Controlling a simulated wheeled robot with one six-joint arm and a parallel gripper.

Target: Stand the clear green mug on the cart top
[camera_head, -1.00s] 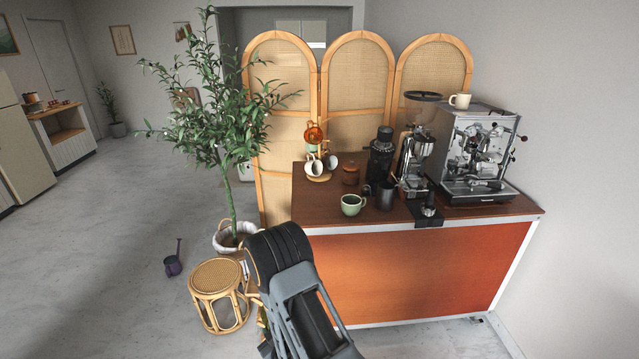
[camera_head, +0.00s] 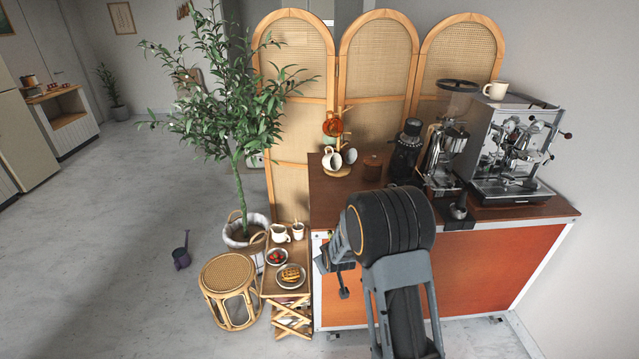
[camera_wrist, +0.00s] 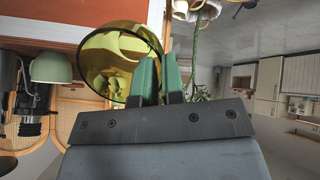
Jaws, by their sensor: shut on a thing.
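The clear green mug (camera_wrist: 98,62) shows see-through yellow-green in the wrist view, its round mouth facing the camera. My gripper (camera_wrist: 160,62) is shut on its wall, one green finger overlapping the mouth and the other beside it. The wrist picture is upside down. In the head view my arm hides most of the gripper and I cannot make out the held mug clearly. The gripper end is by the left front corner of the cart top (camera_head: 328,193), outside its edge. The mug's height against the top is hard to tell.
A pale green mug (camera_wrist: 52,66) stands on the cart, hidden by my arm in the head view. A mug tree (camera_head: 335,160), grinder (camera_head: 446,150) and espresso machine (camera_head: 510,155) stand farther back. A small tray table (camera_head: 283,256) with food and cups is left of the cart.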

